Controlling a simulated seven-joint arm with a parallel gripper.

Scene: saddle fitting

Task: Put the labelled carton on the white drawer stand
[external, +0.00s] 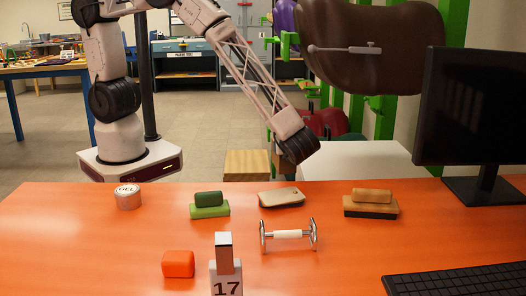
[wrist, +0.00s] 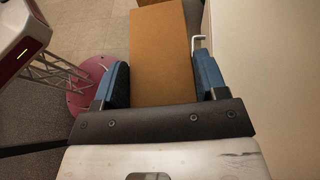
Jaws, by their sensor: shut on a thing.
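My gripper (wrist: 161,85) is shut on a plain brown carton (wrist: 162,50), which sits between its two blue fingers in the wrist view. No label shows on the visible face. In the external view my fingers are hidden behind the orange table. A tan block-shaped top (external: 247,163) shows left of my wrist there; I cannot tell whether it is the carton. The white drawer stand (external: 362,160) is just right of my wrist, partly hidden by the table and monitor. A pale surface (wrist: 270,70) with a metal handle, apparently the stand, lies right of the carton in the wrist view.
A monitor (external: 470,110) and keyboard (external: 455,282) stand at right. A brown saddle-like form (external: 375,50) hangs above the stand.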

